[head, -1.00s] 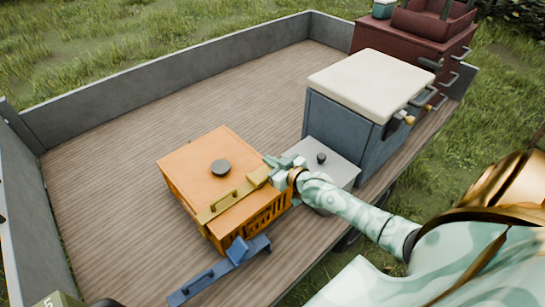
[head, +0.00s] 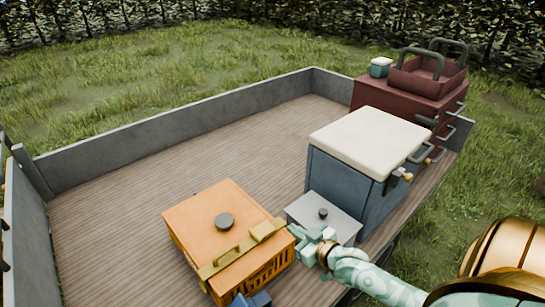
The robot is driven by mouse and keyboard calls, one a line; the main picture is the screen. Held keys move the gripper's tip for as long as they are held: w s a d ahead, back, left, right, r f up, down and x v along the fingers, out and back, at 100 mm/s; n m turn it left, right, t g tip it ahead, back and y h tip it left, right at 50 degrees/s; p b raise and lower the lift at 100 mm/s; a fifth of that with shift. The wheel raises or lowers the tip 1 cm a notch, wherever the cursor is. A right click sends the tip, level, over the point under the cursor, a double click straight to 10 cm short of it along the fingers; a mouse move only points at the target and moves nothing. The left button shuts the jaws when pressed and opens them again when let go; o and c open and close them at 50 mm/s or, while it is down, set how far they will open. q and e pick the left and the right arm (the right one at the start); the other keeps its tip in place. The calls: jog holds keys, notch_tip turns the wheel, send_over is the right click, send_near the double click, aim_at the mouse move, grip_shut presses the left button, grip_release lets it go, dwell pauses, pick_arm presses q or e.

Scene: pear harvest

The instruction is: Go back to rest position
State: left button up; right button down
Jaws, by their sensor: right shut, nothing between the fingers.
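My right gripper (head: 303,238) is shut and empty. It shows in the head view just right of the orange crate (head: 199,222), near the end of the crate's yellow latch bar (head: 236,256). I cannot tell whether it touches the bar. My right arm comes in from the lower right. The crate has a closed lid with a dark round knob (head: 224,220).
A grey box with a knobbed lid (head: 340,215) stands behind my right gripper. A blue cooler with a cream lid (head: 368,137) and a dark red chest (head: 385,98) stand farther back. Grey side walls (head: 180,122) edge the wooden bed, whose left and middle floor is clear.

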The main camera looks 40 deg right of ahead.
jog(key=s+d+f+g+h, duration=0.1)
jog(key=s+f+g, duration=0.15)
jog(key=f, duration=0.35)
jog(key=s+d+f+g, duration=0.2)
jog(key=s+f, duration=0.2)
jog(key=f, duration=0.3)
jog(key=s+a+f+n+g+h, duration=0.1)
jog(key=s+a+f+g, duration=0.15)
jog(key=s+f, duration=0.55)
jog(key=s+a+f+g, duration=0.1)
jog(key=s+f+g, duration=0.2)
jog(key=s+f, duration=0.5)
jog(key=s+a+f+g, duration=0.2)
jog(key=s+a, duration=0.4)
jog(key=s, duration=0.3)
jog(key=s+a+f+n+g+y, duration=0.1)
jog(key=s+a+f, duration=0.3)
jog(key=s, duration=0.6)
jog(key=shift+a+g, duration=0.7)
jog(key=shift+a, duration=0.55)
